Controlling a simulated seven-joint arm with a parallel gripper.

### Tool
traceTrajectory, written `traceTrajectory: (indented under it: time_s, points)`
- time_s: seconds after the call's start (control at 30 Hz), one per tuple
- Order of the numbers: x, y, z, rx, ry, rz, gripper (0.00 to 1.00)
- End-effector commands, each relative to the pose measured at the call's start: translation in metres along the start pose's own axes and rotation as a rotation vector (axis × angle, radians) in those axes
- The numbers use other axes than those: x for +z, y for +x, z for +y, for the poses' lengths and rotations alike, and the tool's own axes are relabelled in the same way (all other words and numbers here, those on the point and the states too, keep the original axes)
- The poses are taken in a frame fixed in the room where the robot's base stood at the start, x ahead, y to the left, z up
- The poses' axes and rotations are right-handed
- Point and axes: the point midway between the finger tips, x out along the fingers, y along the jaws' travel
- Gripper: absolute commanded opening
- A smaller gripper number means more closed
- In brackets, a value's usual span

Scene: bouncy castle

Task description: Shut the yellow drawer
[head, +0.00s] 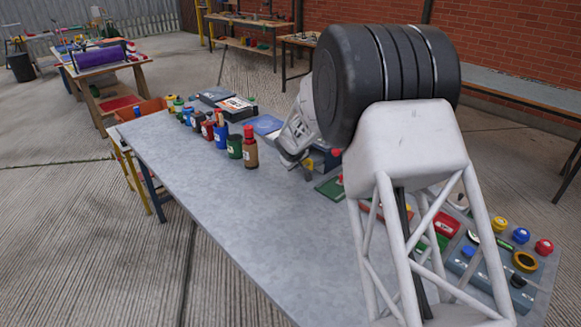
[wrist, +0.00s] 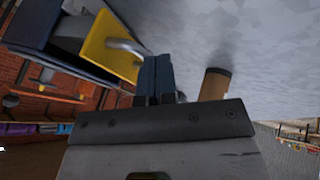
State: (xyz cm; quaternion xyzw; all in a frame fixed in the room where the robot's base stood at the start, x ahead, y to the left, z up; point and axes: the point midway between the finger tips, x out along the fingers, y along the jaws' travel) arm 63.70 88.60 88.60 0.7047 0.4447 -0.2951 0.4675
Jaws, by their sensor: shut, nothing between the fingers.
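The yellow drawer (wrist: 100,48) shows in the wrist view as a yellow front with a curved grey handle (wrist: 125,46). It stands out from a dark blue cabinet (wrist: 28,28), with a grey part between them, so it looks partly open. My gripper (wrist: 155,72) is shut and empty, its dark fingertips close to the drawer front's edge, beside the handle. I cannot tell whether they touch. In the head view a small yellow patch (head: 309,163), likely the drawer, is mostly hidden by my arm. My gripper (head: 289,160) is just left of it, low over the table.
The grey table (head: 215,205) is clear at front left. A brown bottle with a red cap (head: 251,152) and a green can (head: 234,147) stand left of my gripper. A brown cylinder (wrist: 214,84) stands near my fingers. Buttons and small parts (head: 500,235) lie at right.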

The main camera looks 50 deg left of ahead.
Motion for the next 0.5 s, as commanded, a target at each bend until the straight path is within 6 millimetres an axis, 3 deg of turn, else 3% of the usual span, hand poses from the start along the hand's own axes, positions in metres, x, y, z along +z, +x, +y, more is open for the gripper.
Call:
traceTrajectory:
  time_s: [0.1, 0.3, 0.5]
  points:
    - [0.001, 0.013, 0.028, 0.002, 0.003, -0.001, 0.0]
    - [0.001, 0.031, 0.064, 0.001, 0.003, 0.0, 0.0]
    - [0.0, 0.034, 0.072, 0.001, 0.0, 0.001, 0.0]
